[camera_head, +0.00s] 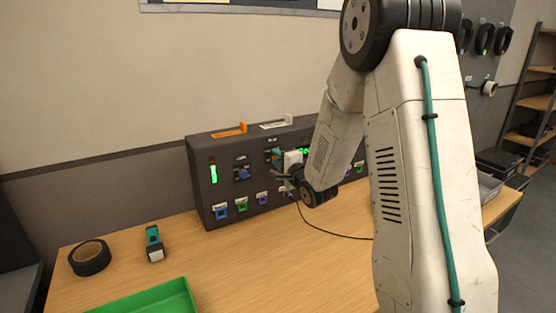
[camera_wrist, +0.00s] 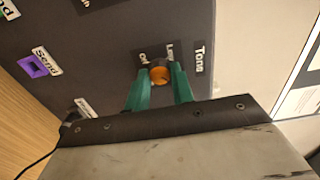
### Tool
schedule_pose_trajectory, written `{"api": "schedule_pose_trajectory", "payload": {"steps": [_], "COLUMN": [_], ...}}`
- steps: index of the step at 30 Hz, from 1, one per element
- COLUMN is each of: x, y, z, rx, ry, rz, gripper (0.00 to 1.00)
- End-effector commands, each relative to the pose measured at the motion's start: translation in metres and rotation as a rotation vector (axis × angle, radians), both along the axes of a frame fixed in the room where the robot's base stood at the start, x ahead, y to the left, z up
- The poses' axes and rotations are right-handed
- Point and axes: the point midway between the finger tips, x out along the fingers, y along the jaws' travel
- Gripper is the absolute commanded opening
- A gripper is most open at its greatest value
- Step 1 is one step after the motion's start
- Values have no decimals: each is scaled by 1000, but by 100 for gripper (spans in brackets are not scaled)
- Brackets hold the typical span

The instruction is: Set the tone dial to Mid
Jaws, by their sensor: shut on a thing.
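The tone dial (camera_wrist: 160,75) is a round orange-topped knob on the dark panel, beside a white "Tone" label (camera_wrist: 198,58) in the wrist view. Small white position labels sit close to it, partly covered and too small to read surely. My gripper (camera_wrist: 160,88) has its two teal fingers on either side of the dial, shut on it. In the head view, my gripper (camera_head: 276,155) is at the front face of the control box (camera_head: 255,195). Which position the dial points to cannot be told.
A purple "Send" control (camera_wrist: 38,66) is on the same panel. A blue knob (camera_head: 242,174) and a green-lit fader (camera_head: 213,172) are left of my gripper. A tape roll (camera_head: 90,257), a teal-and-grey item (camera_head: 154,243) and a green tray (camera_head: 160,298) occupy the table's front left.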

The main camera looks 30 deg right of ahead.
Motion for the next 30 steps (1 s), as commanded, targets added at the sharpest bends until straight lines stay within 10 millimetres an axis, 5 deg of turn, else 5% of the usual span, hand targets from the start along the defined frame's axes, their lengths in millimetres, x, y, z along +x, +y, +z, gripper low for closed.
{"api": "schedule_pose_trajectory", "payload": {"steps": [12,13,15,24,30], "x": [-1,-1,-1,-3,-29], "y": [0,-1,0,0,-1], "z": [-2,-2,-1,0,0], "rx": [7,7,7,6,6], "ry": [4,4,4,1,2], "rz": [-2,-2,-1,-1,-3], "gripper": [1,32,46,46,46]}}
